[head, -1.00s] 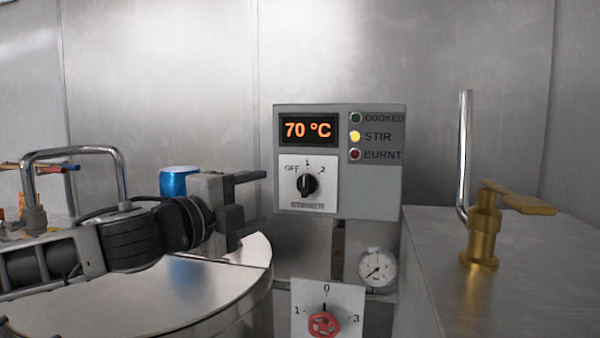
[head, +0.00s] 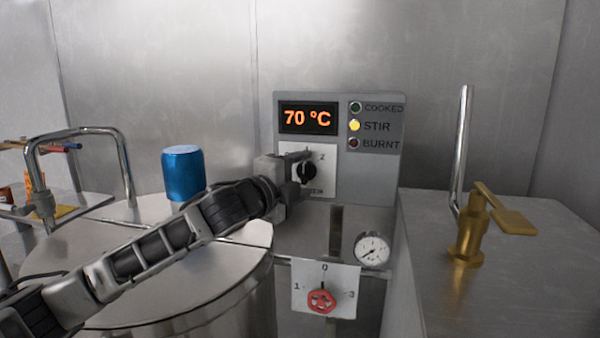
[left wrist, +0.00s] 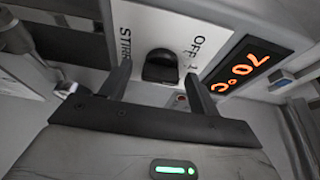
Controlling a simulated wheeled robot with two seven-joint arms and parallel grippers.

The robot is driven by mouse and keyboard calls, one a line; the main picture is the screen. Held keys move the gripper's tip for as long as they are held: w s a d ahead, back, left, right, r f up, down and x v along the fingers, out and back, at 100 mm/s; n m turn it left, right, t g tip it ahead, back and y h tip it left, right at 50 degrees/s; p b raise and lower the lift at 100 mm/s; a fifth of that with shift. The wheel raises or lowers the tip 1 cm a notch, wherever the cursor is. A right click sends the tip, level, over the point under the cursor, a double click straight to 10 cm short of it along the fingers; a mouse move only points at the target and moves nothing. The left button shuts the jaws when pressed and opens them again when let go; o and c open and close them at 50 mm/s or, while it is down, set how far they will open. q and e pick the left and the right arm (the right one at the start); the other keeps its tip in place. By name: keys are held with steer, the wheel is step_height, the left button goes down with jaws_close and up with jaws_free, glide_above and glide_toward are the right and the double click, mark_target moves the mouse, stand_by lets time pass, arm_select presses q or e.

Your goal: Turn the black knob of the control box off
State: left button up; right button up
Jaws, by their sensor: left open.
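The grey control box (head: 385,175) stands against the metal wall, its display (head: 309,118) reading 70 °C and its STIR light lit yellow. The black knob (head: 308,172) sits on the white plate below the display, partly covered by my gripper in the head view. In the left wrist view the black knob (left wrist: 160,66) shows between the fingertips, near the OFF and 1 marks. My left gripper (head: 301,172) is open, with one finger on each side of the knob. I cannot tell whether the fingers touch it. My right gripper is not in view.
Below the box are a pressure gauge (head: 371,250) and a red knob (head: 321,301). A brass tap (head: 470,232) stands on the right counter.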

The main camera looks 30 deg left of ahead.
arm_select(q)
steer(key=c, duration=1)
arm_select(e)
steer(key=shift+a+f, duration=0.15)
